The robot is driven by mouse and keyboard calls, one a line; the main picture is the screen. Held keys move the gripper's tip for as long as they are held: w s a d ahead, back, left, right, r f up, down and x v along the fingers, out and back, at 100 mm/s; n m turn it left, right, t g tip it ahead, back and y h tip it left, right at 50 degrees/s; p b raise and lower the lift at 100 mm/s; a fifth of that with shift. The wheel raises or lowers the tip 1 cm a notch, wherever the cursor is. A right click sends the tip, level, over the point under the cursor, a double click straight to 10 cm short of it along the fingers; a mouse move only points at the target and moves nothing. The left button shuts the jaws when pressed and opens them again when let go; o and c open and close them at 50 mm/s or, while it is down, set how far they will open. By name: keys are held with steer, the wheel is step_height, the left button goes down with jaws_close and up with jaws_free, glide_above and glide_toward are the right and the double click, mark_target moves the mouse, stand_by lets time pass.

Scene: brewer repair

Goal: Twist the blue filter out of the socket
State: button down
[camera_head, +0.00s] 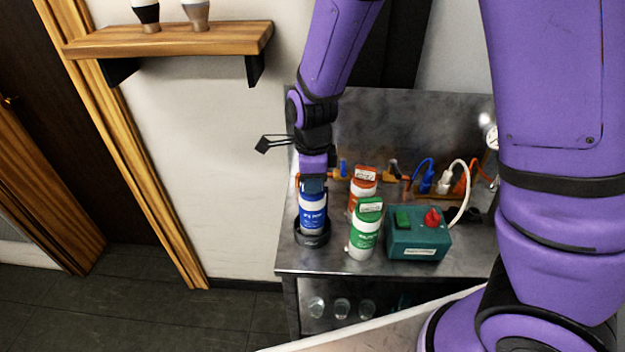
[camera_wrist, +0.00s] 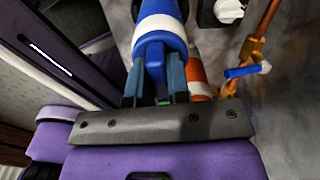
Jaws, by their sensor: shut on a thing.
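The blue filter (camera_head: 312,216), blue with a white band and a label, stands upright at the left of the metal bench. Its lower end is at the dark round socket (camera_head: 312,236); how deep it sits I cannot tell. My gripper (camera_head: 313,186) points down from above and is shut on the filter's top. In the wrist view the blue filter (camera_wrist: 158,42) lies between the two fingers of my gripper (camera_wrist: 157,85), which grip its narrow blue end.
A green filter (camera_head: 365,230) and an orange filter (camera_head: 362,187) stand close to the right. A teal box (camera_head: 418,246) with a red knob is farther right. Copper pipe with coloured hoses and a blue-handled valve (camera_wrist: 241,71) runs behind. A wooden shelf (camera_head: 170,38) hangs at upper left.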

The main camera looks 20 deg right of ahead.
steer(key=shift+m, duration=0.6)
steer(key=shift+r, duration=4.25)
